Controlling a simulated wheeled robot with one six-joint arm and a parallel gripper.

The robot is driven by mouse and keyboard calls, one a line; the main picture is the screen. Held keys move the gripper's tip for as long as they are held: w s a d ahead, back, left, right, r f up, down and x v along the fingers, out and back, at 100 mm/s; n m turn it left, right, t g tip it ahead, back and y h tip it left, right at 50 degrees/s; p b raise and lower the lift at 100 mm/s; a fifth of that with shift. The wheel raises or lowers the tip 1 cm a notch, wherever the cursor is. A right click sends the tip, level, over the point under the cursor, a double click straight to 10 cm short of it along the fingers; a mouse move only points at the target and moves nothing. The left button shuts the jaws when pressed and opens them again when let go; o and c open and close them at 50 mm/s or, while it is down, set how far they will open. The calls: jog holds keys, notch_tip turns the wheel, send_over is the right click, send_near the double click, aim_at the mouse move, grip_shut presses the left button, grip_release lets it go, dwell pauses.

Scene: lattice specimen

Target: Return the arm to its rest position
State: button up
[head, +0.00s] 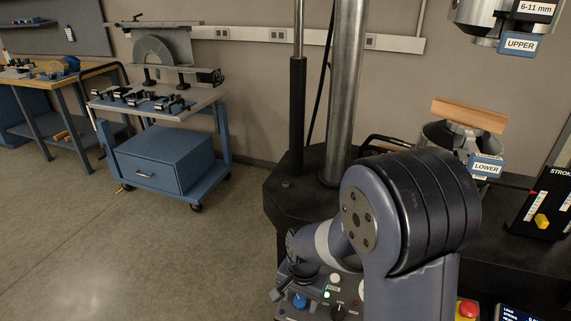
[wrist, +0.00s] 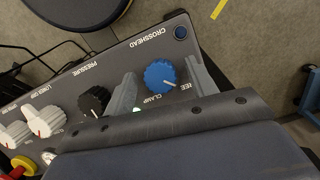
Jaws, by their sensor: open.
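My arm (head: 410,215) is bent in front of the testing machine in the head view, with its wrist low at the control panel (head: 335,295). My gripper (wrist: 161,88) shows in the wrist view with its two grey fingers apart and nothing held tight. The blue CLAMP knob (wrist: 160,74) appears between the fingers. I cannot tell whether the fingertips reach around it or hover above it. The blue knob also shows in the head view (head: 300,301). The fingertips are not clear in the head view.
The machine's column (head: 346,90) and black base (head: 285,190) stand close behind my arm. An orange-brown bar (head: 468,114) lies on the lower grip, below the upper grip (head: 500,20). A blue cart (head: 170,155) stands at left. The floor in front is clear.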

jog(key=shift+m, duration=0.5)
jog(key=shift+r, duration=1.15)
jog(key=shift+d+r, duration=0.1)
